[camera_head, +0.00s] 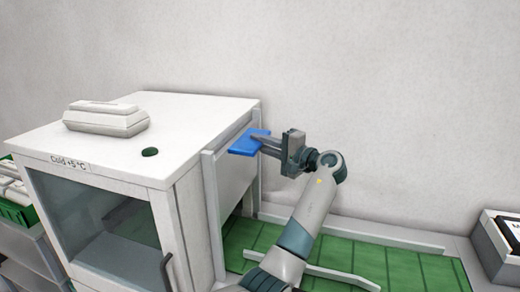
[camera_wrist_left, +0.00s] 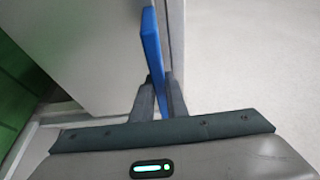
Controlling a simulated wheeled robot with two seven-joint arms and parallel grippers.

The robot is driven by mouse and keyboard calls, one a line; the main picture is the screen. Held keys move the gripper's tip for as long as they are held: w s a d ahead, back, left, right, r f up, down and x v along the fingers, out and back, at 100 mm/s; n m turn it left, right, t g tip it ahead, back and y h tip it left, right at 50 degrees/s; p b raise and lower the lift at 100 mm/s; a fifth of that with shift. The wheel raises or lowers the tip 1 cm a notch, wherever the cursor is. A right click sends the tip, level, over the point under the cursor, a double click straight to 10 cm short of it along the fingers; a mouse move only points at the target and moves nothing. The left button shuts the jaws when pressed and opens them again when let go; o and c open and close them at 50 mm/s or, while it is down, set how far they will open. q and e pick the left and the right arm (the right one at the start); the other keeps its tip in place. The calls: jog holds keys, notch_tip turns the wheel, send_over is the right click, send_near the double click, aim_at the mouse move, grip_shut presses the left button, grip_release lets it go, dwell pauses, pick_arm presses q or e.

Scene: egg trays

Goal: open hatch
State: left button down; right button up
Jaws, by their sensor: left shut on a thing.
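The white cabinet (camera_head: 150,150) labelled "Cold +5 °C" stands at the left. On its right side a white hatch panel (camera_head: 236,180) sits between two upright rails. A flat blue handle (camera_head: 249,142) sticks out near the top of the hatch. My left gripper (camera_head: 266,144) reaches the handle from the right and is shut on its outer edge. In the left wrist view the blue handle (camera_wrist_left: 151,45) runs up from between the two fingers (camera_wrist_left: 160,82). My right gripper is not in view.
A white egg carton (camera_head: 105,117) lies on the cabinet top. The cabinet's glass front door (camera_head: 105,225) is closed. A green tiled surface (camera_head: 380,262) with a pale rim lies right of the cabinet. A dark-topped box (camera_head: 500,245) stands at the far right.

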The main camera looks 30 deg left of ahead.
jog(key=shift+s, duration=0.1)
pick_arm(q)
jog(key=c, duration=1.7)
grip_release()
jog(key=shift+c, duration=0.2)
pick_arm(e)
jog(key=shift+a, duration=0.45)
